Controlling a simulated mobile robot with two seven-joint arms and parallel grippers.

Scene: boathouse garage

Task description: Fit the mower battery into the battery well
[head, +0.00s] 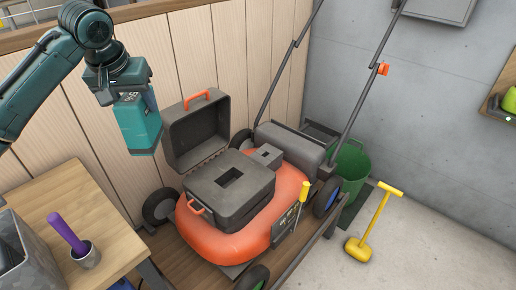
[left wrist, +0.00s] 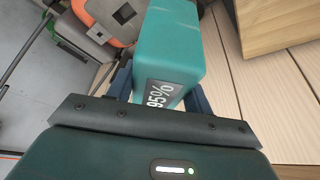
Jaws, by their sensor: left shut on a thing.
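The teal mower battery (head: 141,128) is held in the air by my left gripper (head: 124,90), upright, to the left of the mower's raised lid. My left gripper is shut on it. In the left wrist view the battery (left wrist: 178,45) shows a label reading 95%, between the fingers (left wrist: 160,92). The orange mower (head: 228,240) stands on a wooden platform. The battery well (head: 231,177) is a dark square opening in the top of its grey housing (head: 240,204). The grey lid (head: 196,132) with an orange handle stands open behind it. My right gripper is not in view.
A wooden bench (head: 62,193) at the left holds a grey bin (head: 28,262) and a metal cup (head: 87,256) with a purple-handled tool. The mower's handlebar (head: 365,95) rises at the right. A green bucket (head: 351,168) and a yellow-handled tool (head: 376,225) stand beyond.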

